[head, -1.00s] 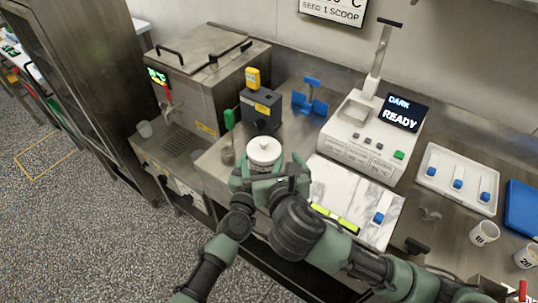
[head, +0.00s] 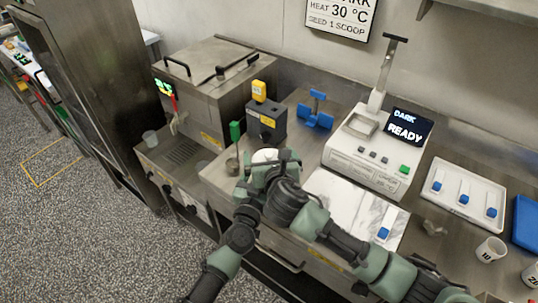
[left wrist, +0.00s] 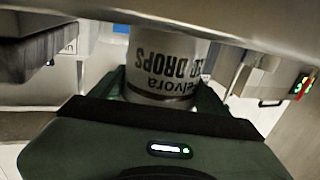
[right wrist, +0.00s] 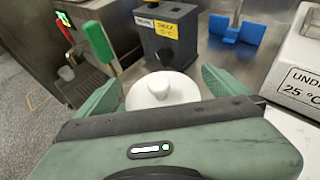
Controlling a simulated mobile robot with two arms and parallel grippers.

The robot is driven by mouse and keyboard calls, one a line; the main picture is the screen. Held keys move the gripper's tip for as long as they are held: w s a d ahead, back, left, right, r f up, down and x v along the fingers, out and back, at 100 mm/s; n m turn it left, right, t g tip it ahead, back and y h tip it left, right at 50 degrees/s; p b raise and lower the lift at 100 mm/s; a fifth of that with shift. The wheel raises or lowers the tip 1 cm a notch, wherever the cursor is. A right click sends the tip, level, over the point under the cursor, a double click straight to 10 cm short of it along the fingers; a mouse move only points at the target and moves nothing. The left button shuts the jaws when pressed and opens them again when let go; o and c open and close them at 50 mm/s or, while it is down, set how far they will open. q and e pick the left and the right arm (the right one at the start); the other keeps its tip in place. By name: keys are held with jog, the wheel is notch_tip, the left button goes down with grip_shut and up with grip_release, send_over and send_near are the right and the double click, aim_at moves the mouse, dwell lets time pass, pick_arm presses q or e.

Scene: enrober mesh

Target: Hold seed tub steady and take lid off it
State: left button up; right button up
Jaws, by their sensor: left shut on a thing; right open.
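The white seed tub (left wrist: 165,60) stands between the fingers of my left gripper (left wrist: 166,88), which is shut on its side; its printed label shows upside down in the left wrist view. The white round lid (right wrist: 165,92) with a small knob is on top of the tub. My right gripper (right wrist: 158,72) is open, with one finger on each side of the lid in the right wrist view. In the head view the right gripper (head: 272,162) covers most of the lid (head: 264,155), tub and left gripper. Whether its fingers touch the lid cannot be told.
A steel machine (head: 205,90) with a tap stands at left.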

grip_shut()
jog(key=shift+s+f, duration=0.1)
jog(key=shift+r, duration=0.3)
dwell(0.9)
jog(key=shift+r, duration=1.1)
